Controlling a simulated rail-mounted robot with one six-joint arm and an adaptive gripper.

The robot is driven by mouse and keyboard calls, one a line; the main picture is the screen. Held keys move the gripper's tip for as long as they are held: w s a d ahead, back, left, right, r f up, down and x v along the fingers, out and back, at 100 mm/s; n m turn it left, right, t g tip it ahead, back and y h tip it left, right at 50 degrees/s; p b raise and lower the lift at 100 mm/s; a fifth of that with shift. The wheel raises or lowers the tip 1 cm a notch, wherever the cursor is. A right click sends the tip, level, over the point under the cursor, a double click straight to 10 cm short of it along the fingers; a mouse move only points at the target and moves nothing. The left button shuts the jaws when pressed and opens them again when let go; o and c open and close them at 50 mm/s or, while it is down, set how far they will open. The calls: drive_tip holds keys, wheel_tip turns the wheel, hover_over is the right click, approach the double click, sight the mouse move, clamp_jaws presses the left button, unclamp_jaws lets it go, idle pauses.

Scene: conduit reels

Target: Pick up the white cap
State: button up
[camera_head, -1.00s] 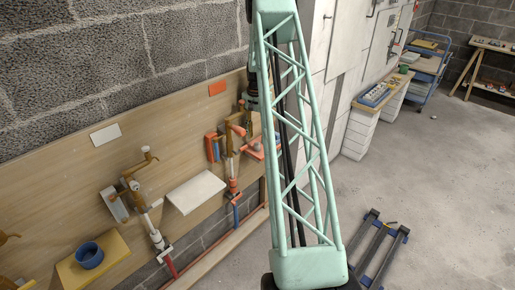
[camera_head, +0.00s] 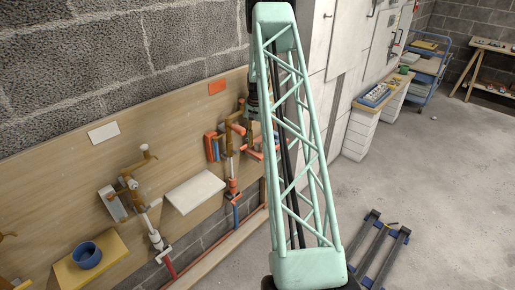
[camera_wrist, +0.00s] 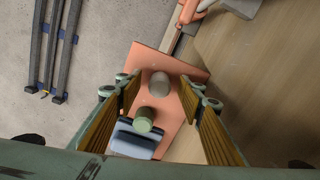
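The white cap (camera_wrist: 160,83), a small rounded pale grey-white piece, stands on an orange shelf (camera_wrist: 152,62) in the wrist view. My gripper (camera_wrist: 160,95) is open, with one ribbed brown pad on each side of the shelf's middle. The cap is between the pads in the picture, and neither pad appears to touch it. A pale green cylinder (camera_wrist: 144,119) stands close below the cap, also between the fingers. In the head view my arm hides most of the shelf, and I cannot make out the cap there.
A blue-grey block (camera_wrist: 134,141) lies below the green cylinder in the wrist view. The wooden board (camera_head: 70,190) holds pipe fittings, a white shelf (camera_head: 195,191) and a blue cup (camera_head: 87,256). Dark rails (camera_head: 378,248) lie on the open floor.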

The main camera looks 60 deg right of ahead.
idle(0.4)
drive_tip(key=c, duration=0.9)
drive_tip(key=shift+r, duration=0.1)
wheel_tip(320, 180, up, 28)
drive_tip(key=p, duration=0.5)
idle(0.4)
drive_tip(key=shift+a, duration=0.1)
